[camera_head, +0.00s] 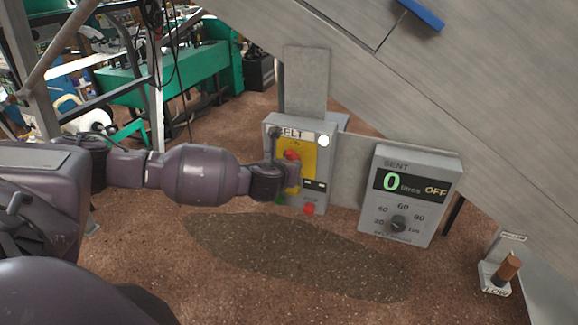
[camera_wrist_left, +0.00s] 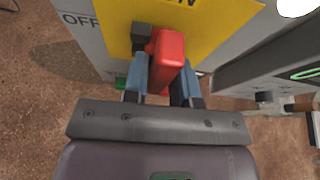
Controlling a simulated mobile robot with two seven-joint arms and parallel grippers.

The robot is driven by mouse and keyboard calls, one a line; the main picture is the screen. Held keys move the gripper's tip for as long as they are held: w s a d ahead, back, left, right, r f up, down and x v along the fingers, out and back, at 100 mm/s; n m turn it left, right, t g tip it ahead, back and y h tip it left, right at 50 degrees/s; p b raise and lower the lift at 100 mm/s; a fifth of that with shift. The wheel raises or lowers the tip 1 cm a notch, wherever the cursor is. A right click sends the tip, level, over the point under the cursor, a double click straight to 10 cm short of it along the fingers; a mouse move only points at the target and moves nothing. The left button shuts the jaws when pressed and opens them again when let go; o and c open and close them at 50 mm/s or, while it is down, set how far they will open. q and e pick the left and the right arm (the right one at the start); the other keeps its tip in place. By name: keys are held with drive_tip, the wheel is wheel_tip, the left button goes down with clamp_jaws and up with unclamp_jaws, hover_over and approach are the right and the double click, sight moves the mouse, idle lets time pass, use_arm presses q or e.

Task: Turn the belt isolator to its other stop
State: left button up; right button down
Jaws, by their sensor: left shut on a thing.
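The belt isolator is a red handle (camera_wrist_left: 167,58) on a yellow plate (camera_wrist_left: 115,18) of a grey box. In the wrist view the handle points down toward the gripper. OFF is lettered on the box at the left, and part of another label shows at the top. In the head view my left gripper (camera_head: 288,178) covers much of the handle. My right gripper is not in view.
A grey SENT panel (camera_head: 415,195) with a dial stands to the right. A brown-handled lever (camera_head: 508,267) is at far right. A sloping grey structure hangs above.

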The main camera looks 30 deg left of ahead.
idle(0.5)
use_arm(q)
drive_tip(key=o, duration=0.8)
drive_tip(key=b+v, duration=0.1)
drive_tip(key=v, duration=0.9)
drive_tip(key=shift+s+d+r, duration=0.25)
drive_tip(key=shift+s, duration=0.05)
